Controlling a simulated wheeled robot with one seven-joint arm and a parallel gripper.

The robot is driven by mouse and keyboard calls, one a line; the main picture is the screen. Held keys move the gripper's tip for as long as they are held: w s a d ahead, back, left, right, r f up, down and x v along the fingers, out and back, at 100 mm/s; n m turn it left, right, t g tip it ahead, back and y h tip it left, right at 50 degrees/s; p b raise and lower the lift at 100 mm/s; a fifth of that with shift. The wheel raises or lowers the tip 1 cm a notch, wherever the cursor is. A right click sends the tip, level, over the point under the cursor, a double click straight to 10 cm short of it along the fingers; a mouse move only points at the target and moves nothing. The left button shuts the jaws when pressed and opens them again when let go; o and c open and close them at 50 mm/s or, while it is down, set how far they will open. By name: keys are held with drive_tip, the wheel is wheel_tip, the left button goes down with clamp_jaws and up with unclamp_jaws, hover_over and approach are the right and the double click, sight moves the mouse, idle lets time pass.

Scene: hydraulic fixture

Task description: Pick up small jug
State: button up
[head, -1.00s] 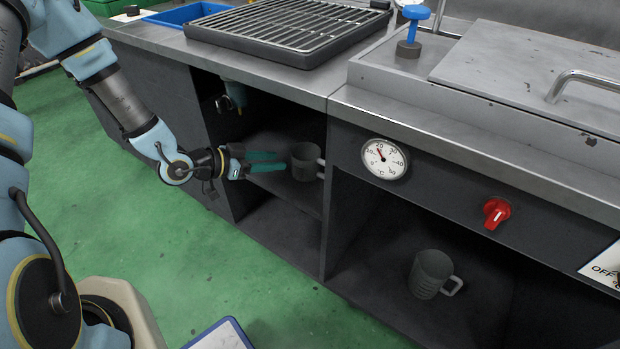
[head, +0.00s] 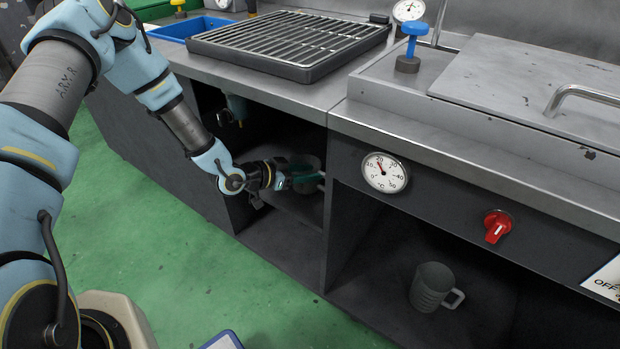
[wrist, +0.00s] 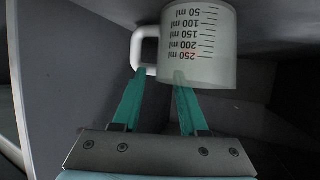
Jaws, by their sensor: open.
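A grey jug (head: 312,165) stands on the shelf inside the left opening of the counter, partly hidden by my gripper (head: 298,178). In the wrist view the jug (wrist: 210,45) is pale, with printed ml marks up to 250 that read upside down, and its white handle (wrist: 138,40) is on the left. My gripper in the wrist view (wrist: 159,73) is open, with two green fingers. The left fingertip overlaps the handle's near end and the right one overlaps the jug's body edge; I cannot tell whether they touch. A second grey jug (head: 433,287) stands in the right opening.
A dark upright panel (head: 333,215) divides the two openings. The counter top (head: 250,85) lies above the shelf, with a grill rack (head: 290,45) on it. A red knob (head: 497,226) and a dial (head: 384,172) are on the front.

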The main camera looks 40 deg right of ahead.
clamp_jaws()
idle(0.3)
drive_tip(key=shift+a+f, duration=0.1)
idle(1.0)
